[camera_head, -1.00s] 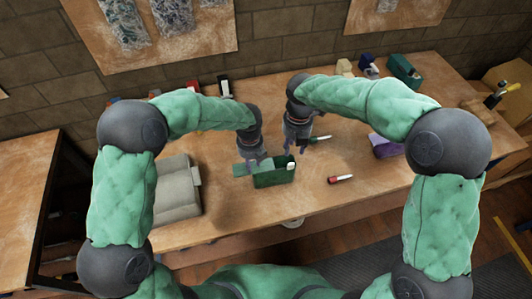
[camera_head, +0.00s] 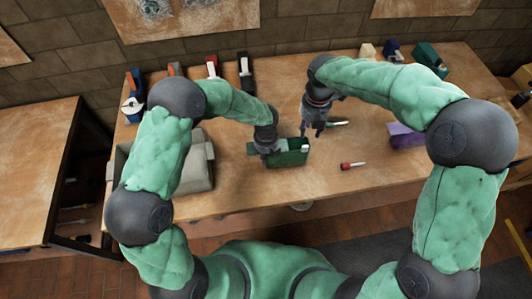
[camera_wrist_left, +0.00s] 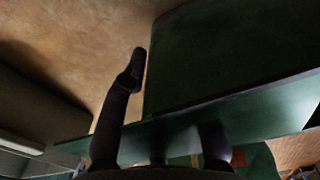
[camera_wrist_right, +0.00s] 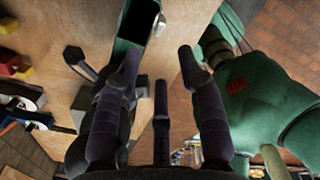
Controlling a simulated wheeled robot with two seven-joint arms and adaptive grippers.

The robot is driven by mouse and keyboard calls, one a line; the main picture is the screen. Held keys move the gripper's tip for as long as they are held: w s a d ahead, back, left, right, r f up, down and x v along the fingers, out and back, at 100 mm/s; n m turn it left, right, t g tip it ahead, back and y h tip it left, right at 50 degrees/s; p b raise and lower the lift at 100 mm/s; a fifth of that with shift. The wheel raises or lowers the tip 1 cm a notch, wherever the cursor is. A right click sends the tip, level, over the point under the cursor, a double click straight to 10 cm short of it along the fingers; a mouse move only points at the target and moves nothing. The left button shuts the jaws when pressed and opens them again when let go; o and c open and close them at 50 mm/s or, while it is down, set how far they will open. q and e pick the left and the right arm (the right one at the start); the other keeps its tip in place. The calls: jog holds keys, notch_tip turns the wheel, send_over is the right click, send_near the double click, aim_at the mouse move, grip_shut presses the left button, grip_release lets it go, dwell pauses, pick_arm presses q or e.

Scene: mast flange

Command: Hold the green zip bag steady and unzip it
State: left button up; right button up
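The dark green bag (camera_head: 288,158) stands on the table's front part in the head view, with a flat green flap at its left end. A small white piece (camera_head: 305,149) shows at its right top; a white piece also shows at the bag's dark opening in the right wrist view (camera_wrist_right: 159,25). My left gripper (camera_head: 268,153) is at the bag's left end; in the left wrist view its fingers are close to the green flap (camera_wrist_left: 185,125), and whether they grip it is unclear. My right gripper (camera_head: 312,132) is open and empty just behind the bag's right end, its fingers spread (camera_wrist_right: 160,75).
A red-and-white marker (camera_head: 352,165) lies right of the bag. A green-and-white item (camera_head: 337,123) lies behind. A purple case (camera_head: 406,136) is further right and a grey case (camera_head: 190,165) is left. Staplers and other items line the table's back.

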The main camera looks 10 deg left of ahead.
pick_arm(q)
grip_shut()
pick_arm(e)
jog(key=shift+o, duration=0.8)
jog(key=m+g+h, duration=0.1)
jog(key=m+g, duration=0.3)
jog(key=m, duration=2.5)
send_near(305, 149)
jog(key=x, duration=0.8)
jog(key=shift+w+d+f, duration=0.2)
jog(key=shift+w+f, duration=0.05)
jog(key=shift+f, duration=0.15)
grip_shut()
